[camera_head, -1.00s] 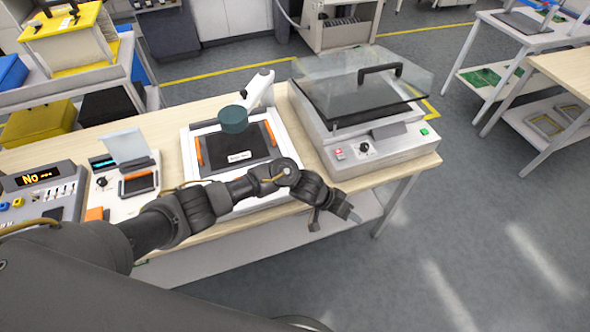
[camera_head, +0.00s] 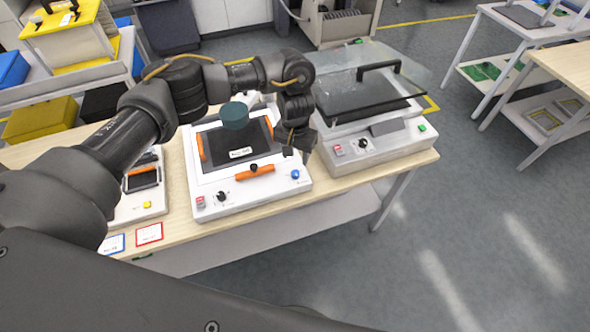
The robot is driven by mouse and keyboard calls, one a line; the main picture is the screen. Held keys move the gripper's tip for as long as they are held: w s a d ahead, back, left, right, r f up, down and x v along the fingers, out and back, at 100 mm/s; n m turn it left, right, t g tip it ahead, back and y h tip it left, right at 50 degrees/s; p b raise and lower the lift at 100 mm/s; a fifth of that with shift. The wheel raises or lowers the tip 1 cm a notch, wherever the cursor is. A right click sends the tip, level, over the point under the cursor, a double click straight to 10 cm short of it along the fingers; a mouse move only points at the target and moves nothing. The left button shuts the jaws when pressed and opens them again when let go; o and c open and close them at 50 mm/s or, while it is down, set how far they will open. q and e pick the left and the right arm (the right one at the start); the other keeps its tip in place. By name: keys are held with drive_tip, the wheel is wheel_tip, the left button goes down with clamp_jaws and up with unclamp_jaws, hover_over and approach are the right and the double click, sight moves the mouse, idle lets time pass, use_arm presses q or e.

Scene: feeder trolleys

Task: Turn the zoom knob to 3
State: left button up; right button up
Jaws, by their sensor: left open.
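A white inspection device (camera_head: 250,205) with a dark green cylindrical head (camera_head: 234,116) stands on the wooden table. A black knob with a pale dial (camera_head: 222,197) sits on its front panel, between a red switch (camera_head: 199,203) and a blue button (camera_head: 295,174). A similar dark knob (camera_head: 363,144) is on the front of the lidded machine to its right. I cannot read a zoom label or a number on either. My left gripper (camera_head: 296,152) is open, pointing down above the right edge of the inspection device, apart from both knobs. My right gripper is out of view.
The lidded machine (camera_head: 400,150) has a clear cover with a black handle, close right of my left gripper. A smaller device (camera_head: 150,205) and two cards (camera_head: 149,233) are at the left, partly behind my arm. The floor in front of the table is clear.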

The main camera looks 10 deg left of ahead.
sight(295, 172)
use_arm(q)
wheel_tip(295, 172, down, 8)
drive_tip(key=shift+f+p, duration=0.1)
drive_tip(key=shift+p, duration=0.4)
drive_tip(key=c, duration=1)
drive_tip(key=shift+m, duration=0.3)
